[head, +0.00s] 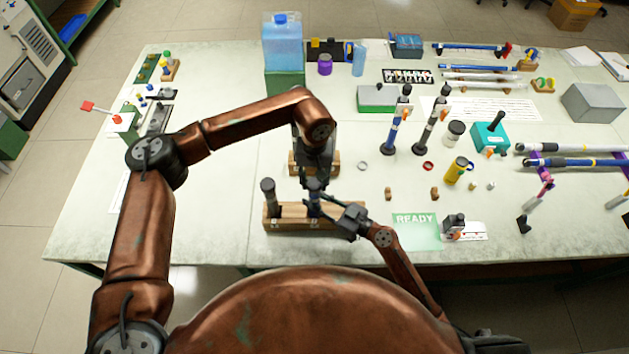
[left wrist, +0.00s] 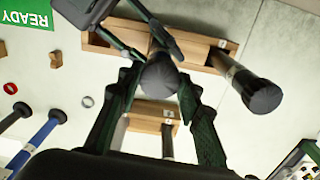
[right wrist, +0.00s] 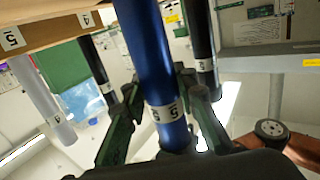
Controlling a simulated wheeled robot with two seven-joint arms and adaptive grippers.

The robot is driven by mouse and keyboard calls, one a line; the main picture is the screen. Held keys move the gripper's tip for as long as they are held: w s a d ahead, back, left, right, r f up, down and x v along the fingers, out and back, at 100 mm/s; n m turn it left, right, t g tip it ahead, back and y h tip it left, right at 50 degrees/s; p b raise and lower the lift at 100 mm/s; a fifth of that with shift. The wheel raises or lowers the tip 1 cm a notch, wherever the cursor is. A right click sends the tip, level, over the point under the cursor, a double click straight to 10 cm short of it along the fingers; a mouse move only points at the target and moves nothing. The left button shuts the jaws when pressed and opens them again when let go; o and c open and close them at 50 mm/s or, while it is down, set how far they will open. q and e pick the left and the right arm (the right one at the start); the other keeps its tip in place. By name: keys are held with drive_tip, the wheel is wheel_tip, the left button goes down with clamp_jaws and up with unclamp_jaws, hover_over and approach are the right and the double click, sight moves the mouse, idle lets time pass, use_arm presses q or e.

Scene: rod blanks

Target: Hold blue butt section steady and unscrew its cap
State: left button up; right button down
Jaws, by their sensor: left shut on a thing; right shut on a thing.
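The blue butt section (head: 315,206) stands upright at the front wooden rack (head: 286,226). In the right wrist view its blue tube (right wrist: 152,55) with a white label runs between the fingers of my right gripper (right wrist: 165,112). That gripper (head: 328,203) is shut on the tube from the right. My left gripper (head: 315,180) is above it, pointing down, shut on the dark round cap (left wrist: 158,74), which sits between its fingers in the left wrist view. The cap's lower edge and the thread are hidden, so I cannot tell how loose it is.
Another dark-capped section (head: 268,192) stands close by at the left of the same rack. A second wooden rack (head: 296,170) is just behind. A green READY mat (head: 416,231) lies to the right, with small brown blocks (head: 388,193) near it.

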use_arm(q)
drive_tip(key=n, duration=1.3)
drive_tip(key=shift+n, duration=0.4)
drive_tip(key=n, duration=0.7)
drive_tip(key=shift+n, duration=0.4)
drive_tip(key=n, duration=0.5)
drive_tip(key=shift+n, duration=0.4)
drive_tip(key=n, duration=0.5)
drive_tip(key=shift+r+n, duration=0.1)
drive_tip(key=shift+n, duration=0.3)
drive_tip(key=n, duration=0.5)
drive_tip(key=shift+n, duration=0.4)
drive_tip(key=n, duration=0.5)
drive_tip(key=shift+n, duration=0.4)
drive_tip(key=n, duration=0.5)
drive_tip(key=shift+n, duration=0.3)
drive_tip(key=shift+w, duration=0.1)
drive_tip(key=shift+r, duration=0.25)
